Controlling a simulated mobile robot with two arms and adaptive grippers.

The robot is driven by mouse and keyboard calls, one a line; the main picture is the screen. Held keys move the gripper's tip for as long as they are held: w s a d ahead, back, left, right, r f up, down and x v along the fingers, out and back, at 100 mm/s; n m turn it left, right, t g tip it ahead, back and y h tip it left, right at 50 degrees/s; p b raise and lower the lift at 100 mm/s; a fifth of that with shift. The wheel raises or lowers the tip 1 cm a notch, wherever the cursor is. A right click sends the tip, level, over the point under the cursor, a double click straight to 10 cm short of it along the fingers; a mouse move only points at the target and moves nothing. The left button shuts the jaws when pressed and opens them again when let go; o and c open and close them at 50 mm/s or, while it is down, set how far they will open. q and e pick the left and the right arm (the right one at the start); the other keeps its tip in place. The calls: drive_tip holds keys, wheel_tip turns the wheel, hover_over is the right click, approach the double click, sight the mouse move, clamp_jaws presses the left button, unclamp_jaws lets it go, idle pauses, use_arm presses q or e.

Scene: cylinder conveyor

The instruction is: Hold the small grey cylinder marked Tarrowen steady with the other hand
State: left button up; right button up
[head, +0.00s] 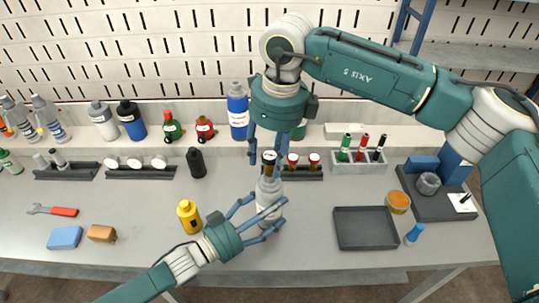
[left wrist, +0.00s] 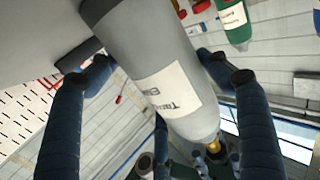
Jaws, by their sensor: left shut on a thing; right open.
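The small grey cylinder (head: 269,196) stands upright on the table near the middle of the head view, with a dark, gold-banded top (head: 269,158). In the left wrist view the grey cylinder (left wrist: 135,45) shows a white label, partly readable as "Tarr", and a brass fitting (left wrist: 213,147) at its end. My left gripper (head: 263,217) is shut on its lower body from the front left. My right gripper (head: 267,150) points down from above, open, with its fingers on either side of the dark top. Whether they touch it cannot be told.
A yellow bottle (head: 188,216) stands just left of my left gripper, and a black bottle (head: 196,163) farther back. An empty dark tray (head: 365,228) lies to the right. Racks and several cylinders line the back. A blue block (head: 65,237) lies front left.

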drive_tip(key=m, duration=0.6)
drive_tip(key=shift+h, duration=0.3)
drive_tip(key=m, duration=0.6)
drive_tip(key=shift+t+h, duration=0.3)
drive_tip(key=shift+f, duration=1.25)
